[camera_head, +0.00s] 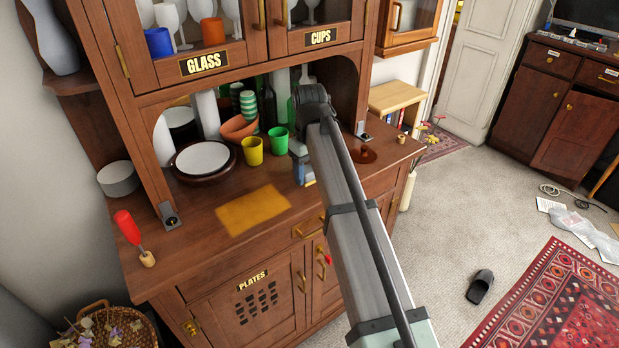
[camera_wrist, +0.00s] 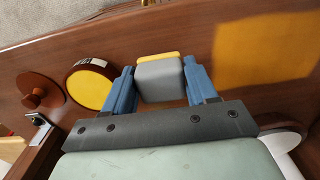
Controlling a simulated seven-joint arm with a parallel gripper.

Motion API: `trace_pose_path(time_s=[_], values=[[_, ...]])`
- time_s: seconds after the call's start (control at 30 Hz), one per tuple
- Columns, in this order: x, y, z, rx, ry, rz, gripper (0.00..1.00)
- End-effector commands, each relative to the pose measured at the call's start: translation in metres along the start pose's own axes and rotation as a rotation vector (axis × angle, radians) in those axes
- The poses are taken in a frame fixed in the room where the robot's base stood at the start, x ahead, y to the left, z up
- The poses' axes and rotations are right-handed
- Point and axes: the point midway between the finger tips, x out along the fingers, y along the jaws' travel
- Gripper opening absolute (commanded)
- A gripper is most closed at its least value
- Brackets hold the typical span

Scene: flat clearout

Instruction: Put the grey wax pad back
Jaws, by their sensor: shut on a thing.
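In the wrist view the grey wax pad (camera_wrist: 161,82), a grey block with a yellow strip along one edge, sits between the two blue fingers of my gripper (camera_wrist: 158,72). My gripper is shut on it, over the brown cabinet top; I cannot tell whether the pad touches the wood. In the head view my gripper (camera_head: 305,172) is mostly hidden by my arm, and I cannot make out the pad. A round tin with a yellow face (camera_wrist: 90,87) lies left of the fingers in the wrist view. A yellow patch (camera_wrist: 265,50) marks the wood at right; it also shows in the head view (camera_head: 252,209).
A brown knobbed lid (camera_wrist: 41,92) lies beside the tin. Yellow (camera_head: 252,151) and green (camera_head: 279,139) cups, an orange bowl (camera_head: 239,128) and a plate stack (camera_head: 203,160) stand behind the patch. A red-handled tool (camera_head: 128,228) stands at the left.

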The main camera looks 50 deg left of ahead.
Motion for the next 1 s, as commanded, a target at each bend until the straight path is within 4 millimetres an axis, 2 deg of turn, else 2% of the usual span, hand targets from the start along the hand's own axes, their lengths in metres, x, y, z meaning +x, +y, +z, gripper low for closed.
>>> trace_pose_path(time_s=[0.1,0.2,0.6,0.63,0.87,1.0], values=[[0.016,0.000,0.001,0.000,-0.001,0.000,0.24],[0.024,0.000,0.001,0.000,0.000,0.000,0.24],[0.028,0.000,0.000,0.000,0.000,0.000,0.24],[0.027,0.000,0.000,0.000,0.000,0.000,0.60],[0.027,0.000,0.000,0.000,0.000,0.000,0.82],[0.027,0.000,0.000,0.000,0.000,0.000,0.83]])
